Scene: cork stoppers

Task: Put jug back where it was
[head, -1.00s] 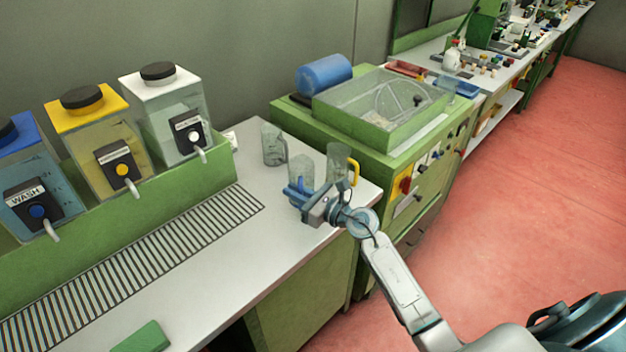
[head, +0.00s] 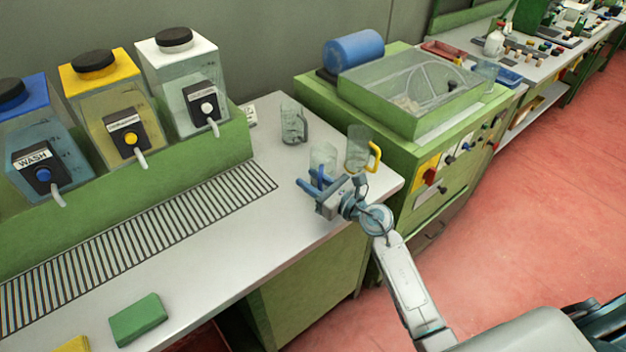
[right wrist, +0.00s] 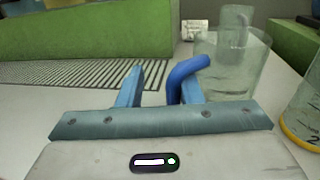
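Three clear jugs stand on the white counter (head: 225,225). The blue-handled jug (head: 323,158) is nearest my right gripper (head: 313,182); it also shows in the right wrist view (right wrist: 235,75). The yellow-handled jug (head: 357,150) stands to its right, and a grey-handled jug (head: 292,122) stands farther back. My right gripper is low over the counter at the blue-handled jug, its fingers apart. In the right wrist view the blue handle (right wrist: 190,67) reaches down by the right finger; I cannot tell whether it touches. My left gripper is not in view.
Blue, yellow and white-topped dispensers with taps stand in a green holder (head: 130,195) at the left, above a slotted drain (head: 150,230). A green block (head: 138,318) lies near the front edge. A green machine (head: 400,150) stands beyond the counter's right end.

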